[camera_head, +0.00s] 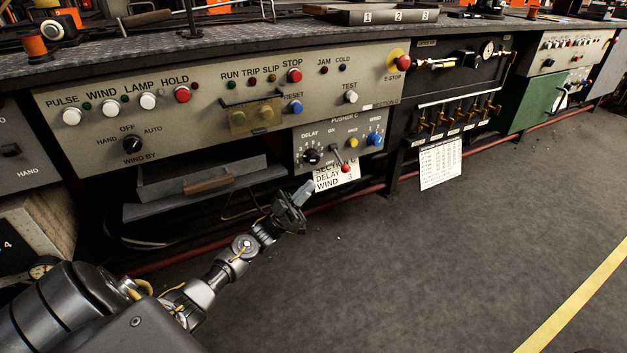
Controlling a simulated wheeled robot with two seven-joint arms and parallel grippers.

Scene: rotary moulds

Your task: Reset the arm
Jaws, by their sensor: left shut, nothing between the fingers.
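My left gripper (305,190) is shut and empty. It is in front of the console, below the pusher panel (303,139) and left of the paper card (340,177) that reads "DELAY" and "WIND 3". A lever with a red knob (345,168) is up and to the right of the fingertips, apart from them in the picture. The blue reset button (295,107) is higher on the grey control panel (215,90). My right gripper is out of view.
An open metal drawer (160,180) juts out left of the gripper. A red pipe (370,188) runs low along the console. Black valve panel (455,75) and another card (441,163) are to the right. The floor (430,270) at right is clear.

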